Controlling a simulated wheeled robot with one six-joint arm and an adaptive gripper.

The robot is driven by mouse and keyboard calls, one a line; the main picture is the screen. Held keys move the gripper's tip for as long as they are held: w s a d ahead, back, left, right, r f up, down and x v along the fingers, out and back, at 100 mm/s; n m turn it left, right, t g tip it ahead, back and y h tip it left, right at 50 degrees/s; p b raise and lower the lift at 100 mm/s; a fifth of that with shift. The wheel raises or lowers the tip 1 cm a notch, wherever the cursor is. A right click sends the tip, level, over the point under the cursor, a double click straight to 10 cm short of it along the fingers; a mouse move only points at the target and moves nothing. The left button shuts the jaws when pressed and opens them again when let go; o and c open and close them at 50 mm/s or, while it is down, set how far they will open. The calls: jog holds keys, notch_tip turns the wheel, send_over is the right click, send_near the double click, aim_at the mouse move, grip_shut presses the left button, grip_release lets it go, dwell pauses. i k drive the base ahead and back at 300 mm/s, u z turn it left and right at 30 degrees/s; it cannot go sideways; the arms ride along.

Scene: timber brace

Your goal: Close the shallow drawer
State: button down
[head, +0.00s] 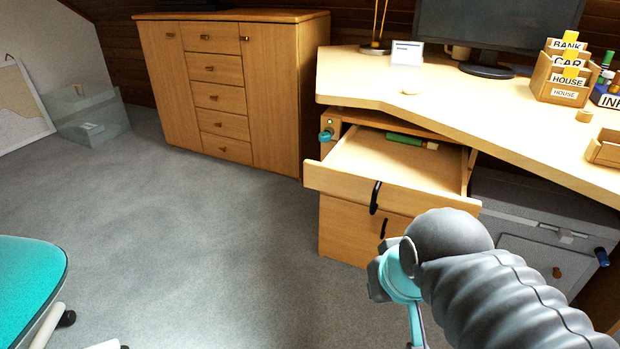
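The shallow drawer (400,166) is the top drawer of the wooden pedestal under the desk, and it stands pulled out. Its front panel (338,183) carries a dark curved handle (375,197). A green-and-tan object (405,140) lies at the back inside it. Below is a lower drawer front (345,225) with another dark handle (384,228); it looks closed. My gripper (398,285) is in front of and below the open drawer, apart from its front in the picture. My arm and the teal wrist part hide most of it, and its fingers cannot be made out.
The desk top (480,105) overhangs the drawer. A grey cabinet (545,225) stands to its right. A wooden cabinet (225,85) stands at the back left, and a clear bin (90,118) on the floor beyond. A teal chair (30,285) is at the lower left. The carpet between is clear.

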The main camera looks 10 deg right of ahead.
aim_at(366, 167)
jog(key=k, duration=0.7)
jog(key=z, duration=0.95)
jog(key=i, duration=0.5)
